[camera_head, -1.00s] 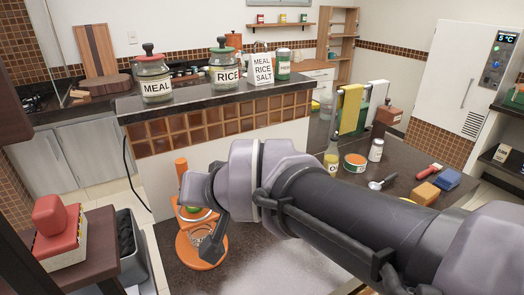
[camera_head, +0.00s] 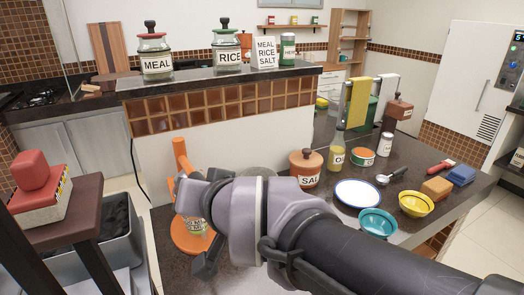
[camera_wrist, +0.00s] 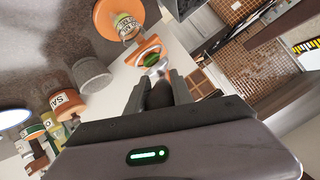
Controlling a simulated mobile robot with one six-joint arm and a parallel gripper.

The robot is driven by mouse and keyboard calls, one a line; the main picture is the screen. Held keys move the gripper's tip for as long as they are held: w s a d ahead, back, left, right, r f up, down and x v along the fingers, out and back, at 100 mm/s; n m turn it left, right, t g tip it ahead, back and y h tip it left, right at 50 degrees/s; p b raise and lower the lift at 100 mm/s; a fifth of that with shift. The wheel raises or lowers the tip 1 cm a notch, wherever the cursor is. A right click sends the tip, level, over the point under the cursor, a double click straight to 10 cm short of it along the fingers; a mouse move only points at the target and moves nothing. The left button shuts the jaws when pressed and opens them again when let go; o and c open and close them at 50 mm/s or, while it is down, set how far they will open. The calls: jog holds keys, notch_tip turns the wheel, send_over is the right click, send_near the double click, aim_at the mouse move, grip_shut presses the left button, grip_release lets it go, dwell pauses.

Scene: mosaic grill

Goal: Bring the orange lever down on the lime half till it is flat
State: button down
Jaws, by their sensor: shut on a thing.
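The orange press stands on the dark counter, with its round base (camera_head: 183,238) and upright post (camera_head: 180,152) showing in the head view. A labelled glass (camera_head: 196,226) sits on the base. In the wrist view the press base (camera_wrist: 103,22) is at the top, and the green lime half (camera_wrist: 151,59) shows in an orange ring (camera_wrist: 148,43) just ahead of my fingers. My gripper (camera_wrist: 158,88) is shut on a dark rounded grip, which appears to be the end of the orange lever. The lever's angle is hard to tell; my wrist hides much of the press in the head view.
A tiled ledge with the MEAL jar (camera_head: 155,60) and RICE jar (camera_head: 227,50) rises behind the press. The salt pot (camera_head: 305,168), oil bottle (camera_head: 337,157), white plate (camera_head: 357,193), teal bowl (camera_head: 378,222) and yellow bowl (camera_head: 416,204) stand to the right.

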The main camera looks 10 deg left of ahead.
jog(key=c, duration=1.1)
grip_release()
jog(key=shift+w, duration=0.1)
jog(key=p+v, duration=0.7)
jog(key=v, duration=1)
jog(key=shift+d+r, duration=0.1)
jog(key=shift+r, duration=0.05)
jog(key=s+d+f+m+g+h, duration=0.1)
jog(key=d+f+m+h, duration=0.2)
jog(key=d+f, duration=0.3)
jog(key=s+d+f+m+g+h, duration=0.1)
jog(key=d+f, duration=0.5)
jog(key=d, duration=0.6)
jog(key=m+g+h, duration=0.1)
jog(key=m+h, duration=0.1)
jog(key=m, duration=0.1)
jog(key=shift+s+d+f+h, duration=0.3)
jog(key=shift+d+f, duration=0.05)
jog(key=shift+f, duration=0.05)
